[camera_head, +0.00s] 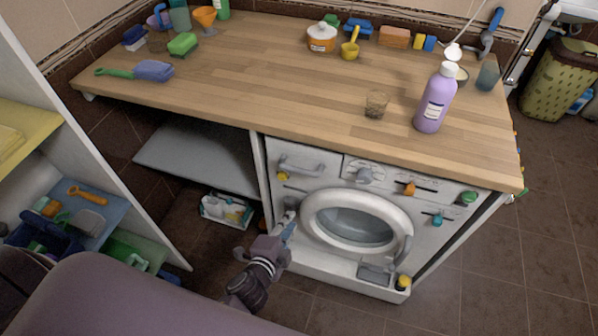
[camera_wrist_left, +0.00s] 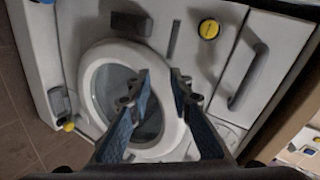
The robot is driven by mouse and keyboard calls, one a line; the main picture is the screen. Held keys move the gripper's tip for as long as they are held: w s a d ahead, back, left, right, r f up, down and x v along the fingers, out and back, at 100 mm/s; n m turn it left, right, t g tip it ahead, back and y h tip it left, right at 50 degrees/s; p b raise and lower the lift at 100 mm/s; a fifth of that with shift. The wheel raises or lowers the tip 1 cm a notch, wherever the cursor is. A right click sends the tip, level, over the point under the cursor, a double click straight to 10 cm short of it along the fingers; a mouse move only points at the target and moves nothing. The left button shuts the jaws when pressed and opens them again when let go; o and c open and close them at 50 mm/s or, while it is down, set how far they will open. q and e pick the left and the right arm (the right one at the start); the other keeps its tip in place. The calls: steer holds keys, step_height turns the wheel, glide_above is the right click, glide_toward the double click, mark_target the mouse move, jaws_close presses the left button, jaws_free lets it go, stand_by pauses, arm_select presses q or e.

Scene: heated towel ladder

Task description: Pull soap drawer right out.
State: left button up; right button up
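The soap drawer (camera_head: 303,158) is the white panel with a grey bar handle at the upper left of the washing machine (camera_head: 390,262). Its front looks flush with the machine. In the left wrist view the drawer (camera_wrist_left: 268,42) and its handle (camera_wrist_left: 247,78) are at the right, tilted. My left gripper (camera_head: 287,222) is below the drawer, in front of the machine beside the round door (camera_head: 357,222). In the wrist view my left gripper (camera_wrist_left: 158,88) is open and empty, its fingers over the door, apart from the handle. My right gripper is not in view.
A wooden counter (camera_head: 280,80) overhangs the machine, with a purple bottle (camera_head: 435,100) and a glass (camera_head: 376,104) near its front. A yellow knob (camera_wrist_left: 209,29) sits close to the drawer. An open shelf (camera_head: 195,155) is left of the machine.

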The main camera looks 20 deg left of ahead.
mark_target(298, 173)
arm_select(q)
steer(key=w+r+m+t, duration=0.3)
steer(key=r, duration=0.9)
steer(key=w, duration=0.5)
steer(key=w+f, duration=0.1)
steer(key=w, duration=0.1)
steer(key=shift+w+a+f, duration=0.1)
steer(key=shift+w+a, duration=0.2)
steer(key=shift+w, duration=0.05)
jaws_close()
